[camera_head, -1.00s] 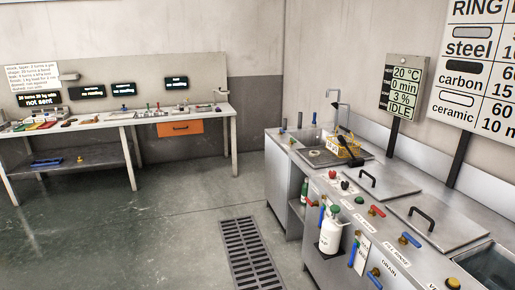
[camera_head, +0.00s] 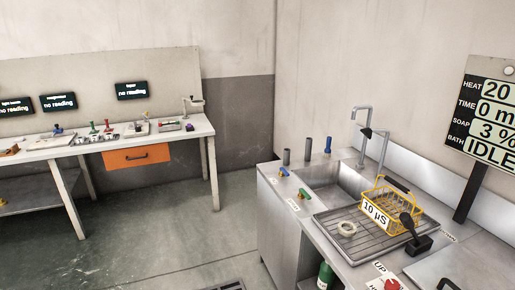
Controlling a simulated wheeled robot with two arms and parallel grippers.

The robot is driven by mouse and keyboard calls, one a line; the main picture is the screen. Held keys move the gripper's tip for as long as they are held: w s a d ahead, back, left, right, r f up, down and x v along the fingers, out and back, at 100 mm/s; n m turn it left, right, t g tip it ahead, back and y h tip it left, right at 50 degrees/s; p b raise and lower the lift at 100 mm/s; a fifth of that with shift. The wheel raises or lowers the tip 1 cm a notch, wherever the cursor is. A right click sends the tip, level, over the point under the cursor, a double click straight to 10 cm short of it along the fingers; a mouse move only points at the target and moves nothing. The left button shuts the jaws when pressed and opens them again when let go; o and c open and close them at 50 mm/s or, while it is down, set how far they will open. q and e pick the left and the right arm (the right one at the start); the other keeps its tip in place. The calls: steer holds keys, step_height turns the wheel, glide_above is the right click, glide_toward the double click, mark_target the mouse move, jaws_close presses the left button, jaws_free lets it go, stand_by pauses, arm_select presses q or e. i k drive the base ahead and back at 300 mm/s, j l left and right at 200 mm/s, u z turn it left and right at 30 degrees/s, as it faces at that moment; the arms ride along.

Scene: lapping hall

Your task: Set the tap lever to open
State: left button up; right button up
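A grey metal tap with a bent spout (camera_head: 362,122) stands behind the sink (camera_head: 335,187) at the right. A small blue-topped lever (camera_head: 327,146) stands upright at the sink's back edge, left of the tap. A blue lever handle (camera_head: 283,171) and a green lever handle (camera_head: 303,195) sit on the counter along the sink's left edge. I cannot tell which of these is the tap lever or how it is set. Neither of my grippers is in view.
A yellow wire basket (camera_head: 391,203) labelled "10 µS", a pale ring (camera_head: 347,228) and a black-handled tool (camera_head: 408,226) are on the draining rack (camera_head: 361,252). A bench (camera_head: 188,134) stands along the left wall. The floor (camera_head: 190,225) between bench and sink counter is clear.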

mark_target(282, 171)
steer(key=i+j+z, duration=0.1)
steer(key=i+z, duration=0.15)
steer(key=i, duration=0.3)
steer(key=i+j+z, duration=0.25)
steer(key=i, duration=0.3)
